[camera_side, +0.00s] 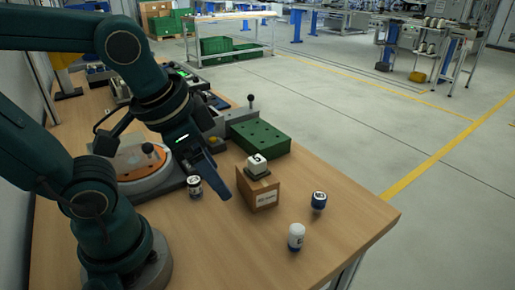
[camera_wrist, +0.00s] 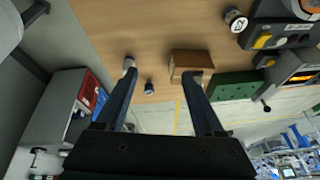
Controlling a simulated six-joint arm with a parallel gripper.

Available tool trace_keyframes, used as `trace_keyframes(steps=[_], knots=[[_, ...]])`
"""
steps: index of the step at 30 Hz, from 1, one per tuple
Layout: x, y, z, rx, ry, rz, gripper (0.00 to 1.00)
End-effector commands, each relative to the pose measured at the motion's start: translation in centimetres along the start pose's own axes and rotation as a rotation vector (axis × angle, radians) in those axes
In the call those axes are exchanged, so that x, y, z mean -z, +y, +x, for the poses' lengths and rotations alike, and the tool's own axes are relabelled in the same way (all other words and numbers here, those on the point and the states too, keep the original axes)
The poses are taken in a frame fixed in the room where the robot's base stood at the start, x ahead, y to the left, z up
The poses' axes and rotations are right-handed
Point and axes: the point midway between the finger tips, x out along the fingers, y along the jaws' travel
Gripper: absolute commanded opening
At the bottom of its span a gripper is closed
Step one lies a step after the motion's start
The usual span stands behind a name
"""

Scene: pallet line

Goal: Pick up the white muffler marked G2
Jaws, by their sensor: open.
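My gripper (camera_side: 226,194) is left of the box, above the table, apart from the pieces. In the wrist view my gripper (camera_wrist: 160,76) has its fingers spread with nothing between them touching; the right finger partly hides the box (camera_wrist: 190,58). The white cylinder (camera_wrist: 129,63) shows near the left finger.
A blue-and-white cylinder (camera_side: 319,200) stands right of the box. A black-and-white cylinder (camera_side: 195,186) stands left of my gripper. A green block with holes (camera_side: 260,138) lies behind the box. An orange-and-white round fixture (camera_side: 140,165) is at left. The front right table corner is clear.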

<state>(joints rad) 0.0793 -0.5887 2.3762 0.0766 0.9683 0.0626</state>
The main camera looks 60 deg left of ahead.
Motion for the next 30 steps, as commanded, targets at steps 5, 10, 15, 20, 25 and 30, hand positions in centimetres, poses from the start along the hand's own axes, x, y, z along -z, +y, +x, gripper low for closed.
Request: trace_keyframes(steps=[5, 10, 15, 20, 25, 30], knots=[[1.5, 0.0, 1.1, 0.042, -0.165, 0.304, 0.7], [3.1, 0.2, 2.7, 0.1, -0.311, 0.589, 0.7], [4.8, 0.9, 4.9, 0.171, -0.45, 0.867, 0.7], [6.2, 2.2, 7.3, 0.254, -0.576, 1.118, 0.7], [7.2, 4.1, 10.0, 0.364, -0.708, 1.371, 0.7], [7.5, 6.4, 12.7, 0.498, -0.834, 1.599, 0.7]])
